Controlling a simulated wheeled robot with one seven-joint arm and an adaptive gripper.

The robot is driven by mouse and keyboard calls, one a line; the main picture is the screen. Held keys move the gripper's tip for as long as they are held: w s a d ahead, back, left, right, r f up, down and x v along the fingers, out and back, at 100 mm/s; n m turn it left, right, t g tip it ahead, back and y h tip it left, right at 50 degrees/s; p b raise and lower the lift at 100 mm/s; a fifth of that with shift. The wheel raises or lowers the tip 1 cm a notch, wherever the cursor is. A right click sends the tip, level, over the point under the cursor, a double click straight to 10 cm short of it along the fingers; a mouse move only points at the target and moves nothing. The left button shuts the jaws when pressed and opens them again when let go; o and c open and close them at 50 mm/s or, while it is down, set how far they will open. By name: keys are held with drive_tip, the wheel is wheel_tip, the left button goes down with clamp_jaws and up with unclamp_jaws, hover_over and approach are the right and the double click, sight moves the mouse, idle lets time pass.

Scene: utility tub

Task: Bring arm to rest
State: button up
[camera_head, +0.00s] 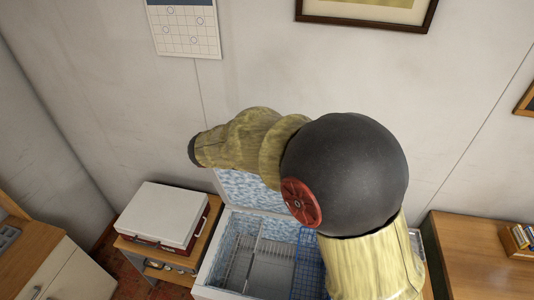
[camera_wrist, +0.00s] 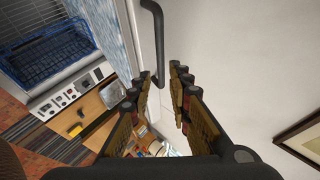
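My arm fills the middle of the head view, raised over an open white tub (camera_head: 208,274); my gripper's fingers cannot be made out there. In the wrist view my gripper (camera_wrist: 160,78) is open, with a clear gap between its fingers and nothing held. A dark bar handle (camera_wrist: 158,40) on a white panel, seemingly the tub's raised lid, lies just ahead of the fingertips. Its lower end shows close to the left finger; I cannot tell whether they touch. The lid (camera_head: 245,190) stands open behind my arm, its inside blue-speckled and partly hidden.
The tub holds a wire rack (camera_head: 262,270) and a blue basket (camera_head: 309,265), also in the wrist view (camera_wrist: 45,52). A white case (camera_head: 162,213) sits on a wooden stand at left. A wooden desk (camera_head: 475,255) stands at right. A calendar and picture hang on the wall.

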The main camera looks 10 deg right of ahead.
drive_tip(key=s+d+f+n+g+y+b, duration=0.2)
drive_tip(key=s+f+n+b, duration=0.4)
drive_tip(key=s+n, duration=0.35)
drive_tip(key=s+d+f+n+g+y+b, duration=0.1)
drive_tip(key=s+f+n+y+b, duration=0.2)
drive_tip(key=s+f+n+b, duration=0.5)
drive_tip(key=s+d+f+n+g+y+b, duration=0.2)
drive_tip(key=s+f+n+b, duration=0.2)
drive_tip(key=s+n, duration=0.7)
drive_tip(key=s+d+f+m+t+b, duration=0.3)
drive_tip(key=f+b, duration=0.6)
drive_tip(key=b, duration=0.8)
drive_tip(key=s+d+m, duration=0.1)
drive_tip(key=s+d, duration=0.1)
drive_tip(key=shift+s+d+t+y, duration=0.2)
drive_tip(key=shift+s+t+y, duration=0.15)
drive_tip(key=shift+t+y, duration=0.05)
